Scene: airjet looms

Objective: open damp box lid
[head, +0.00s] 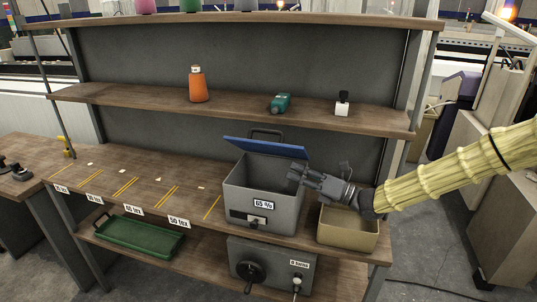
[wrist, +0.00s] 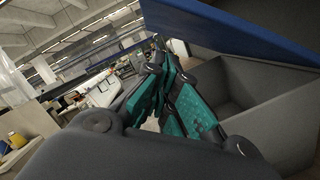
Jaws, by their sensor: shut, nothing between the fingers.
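The damp box (head: 262,205) is a grey box labelled "65 %" on the workbench, with a latch low on its front. Its blue lid (head: 265,147) is raised and tilted, with a dark handle on top, and the box's inside shows. In the wrist view the blue lid (wrist: 235,27) slants across the top right above the open grey box (wrist: 285,110). My gripper (head: 296,176) is at the box's right side, near the rim and just below the raised lid. Its teal-padded fingers (wrist: 180,105) are close together with nothing between them. Whether they touch the lid cannot be told.
A tan open bin (head: 348,231) stands right of the box, under my arm. A green tray (head: 130,237) and a grey crank unit (head: 270,268) sit on the lower shelf. An orange bottle (head: 197,85) stands on the upper shelf. The bench left of the box is mostly clear.

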